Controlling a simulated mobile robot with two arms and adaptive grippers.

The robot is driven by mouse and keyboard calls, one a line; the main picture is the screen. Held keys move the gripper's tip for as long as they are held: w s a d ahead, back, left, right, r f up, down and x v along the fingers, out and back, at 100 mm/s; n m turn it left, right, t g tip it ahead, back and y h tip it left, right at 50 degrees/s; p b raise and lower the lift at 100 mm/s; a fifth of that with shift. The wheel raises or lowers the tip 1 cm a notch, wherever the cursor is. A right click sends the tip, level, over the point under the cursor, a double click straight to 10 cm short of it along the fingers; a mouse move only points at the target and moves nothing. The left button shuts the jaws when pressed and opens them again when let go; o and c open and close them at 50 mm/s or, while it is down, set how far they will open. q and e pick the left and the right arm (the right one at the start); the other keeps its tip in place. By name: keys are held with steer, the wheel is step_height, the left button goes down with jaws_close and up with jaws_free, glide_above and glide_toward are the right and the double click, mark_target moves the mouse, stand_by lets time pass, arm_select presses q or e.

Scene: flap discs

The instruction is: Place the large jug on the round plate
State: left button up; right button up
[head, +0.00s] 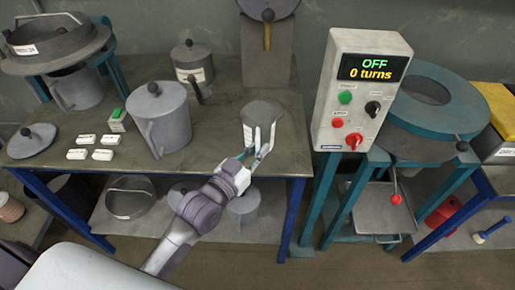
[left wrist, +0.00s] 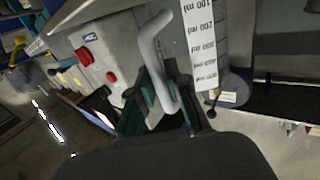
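A grey cylindrical jug (head: 263,112) stands near the front right of the workbench. Its light handle (left wrist: 155,55) and white millilitre scale (left wrist: 200,45) show close up in the left wrist view. My left gripper (head: 257,150) is at this jug's front, and in the wrist view its dark fingers (left wrist: 163,95) lie on both sides of the handle. Whether they press on it is unclear. Another lidded grey jug (head: 167,118) with a handle stands left of it. My right gripper is not in view.
A control box (head: 362,88) reading "OFF 0 turns" rises right of the jug. A lidded pot (head: 193,65) stands behind. Small white blocks (head: 88,139) and a lid (head: 31,141) lie at left. The bench's front middle is fairly clear.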

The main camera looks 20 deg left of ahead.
arm_select(q)
steer(key=shift+o, duration=1.2)
steer(key=f+b+v, duration=0.1)
steer(key=b+v, duration=0.2)
steer(key=v, duration=1)
steer(key=shift+s, duration=0.4)
